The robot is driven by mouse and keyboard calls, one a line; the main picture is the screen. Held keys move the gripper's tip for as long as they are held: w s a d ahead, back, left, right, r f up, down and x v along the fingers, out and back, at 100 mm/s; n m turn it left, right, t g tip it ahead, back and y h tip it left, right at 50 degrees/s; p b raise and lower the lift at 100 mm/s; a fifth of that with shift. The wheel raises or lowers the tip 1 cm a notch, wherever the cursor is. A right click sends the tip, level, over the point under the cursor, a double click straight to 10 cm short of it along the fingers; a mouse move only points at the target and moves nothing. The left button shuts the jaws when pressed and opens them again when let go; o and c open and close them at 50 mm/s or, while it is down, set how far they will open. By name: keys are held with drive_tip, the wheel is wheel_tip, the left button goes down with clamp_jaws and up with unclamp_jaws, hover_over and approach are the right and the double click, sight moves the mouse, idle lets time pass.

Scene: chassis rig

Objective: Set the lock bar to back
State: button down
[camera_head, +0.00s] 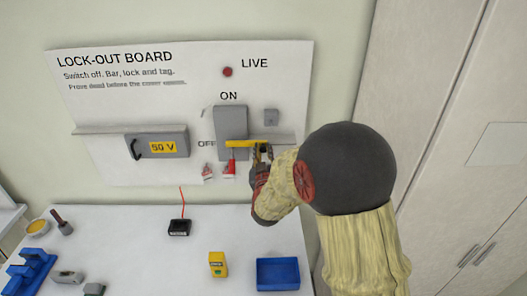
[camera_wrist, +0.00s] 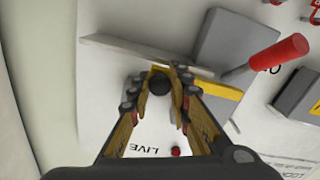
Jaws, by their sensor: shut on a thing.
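The yellow lock bar (camera_head: 238,143) lies across the lower part of the grey switch box (camera_head: 231,120) on the lock-out board. Part of the bar (camera_wrist: 228,92) shows beside my fingers in the wrist view. My gripper (camera_head: 262,150) is at the bar's right end. In the wrist view my gripper (camera_wrist: 162,88) is shut on a dark round knob (camera_wrist: 160,83), which looks like the bar's knob. The red switch handle (camera_head: 229,168) points down, near the OFF mark; it also shows in the wrist view (camera_wrist: 280,54). My fingers hide the bar's right end.
A ledge (camera_head: 100,128) runs across the board, with a grey 50 V box (camera_head: 157,144) at left. A cabinet stands at right.

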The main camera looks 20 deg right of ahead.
idle(0.4)
drive_tip(key=s+d+b, duration=0.2)
drive_tip(key=d+b, duration=0.2)
drive_tip(key=d, duration=0.1)
drive_tip(key=shift+s+d, duration=0.2)
drive_tip(key=shift+d, duration=0.2)
drive_tip(key=c, duration=1.7)
unclamp_jaws()
drive_tip(key=shift+d, duration=0.15)
drive_tip(key=shift+o, duration=0.3)
